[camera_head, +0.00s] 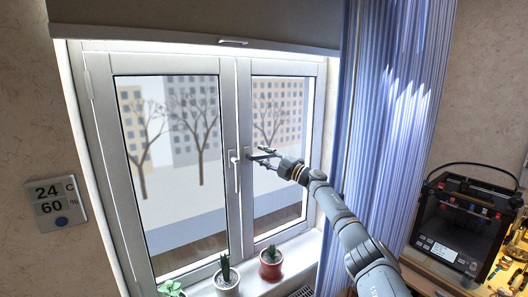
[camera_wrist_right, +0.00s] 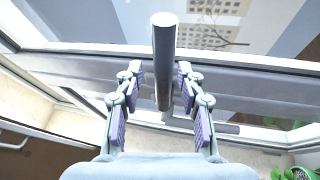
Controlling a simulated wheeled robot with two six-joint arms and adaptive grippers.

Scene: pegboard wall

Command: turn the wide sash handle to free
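The wide left sash (camera_head: 165,77) carries a white handle (camera_head: 236,175) that hangs straight down beside the meeting stile. In the right wrist view a grey bar (camera_wrist_right: 222,128) lying along the frame seems to be this handle. A second, grey handle (camera_wrist_right: 164,50) sticks out sideways, seemingly from the narrow right sash (camera_head: 290,67). My right gripper (camera_head: 264,159) is at this sideways handle. In the right wrist view its two padded fingers (camera_wrist_right: 158,88) stand apart on either side of the bar, with a gap showing on the left. My left gripper is out of view.
Potted plants (camera_head: 271,270) stand on the sill (camera_head: 250,287) below. A blue curtain (camera_head: 410,110) hangs right of the window, behind my right arm. A 3D printer (camera_head: 455,232) stands on a bench at the right. A thermostat display (camera_head: 53,203) is on the left wall.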

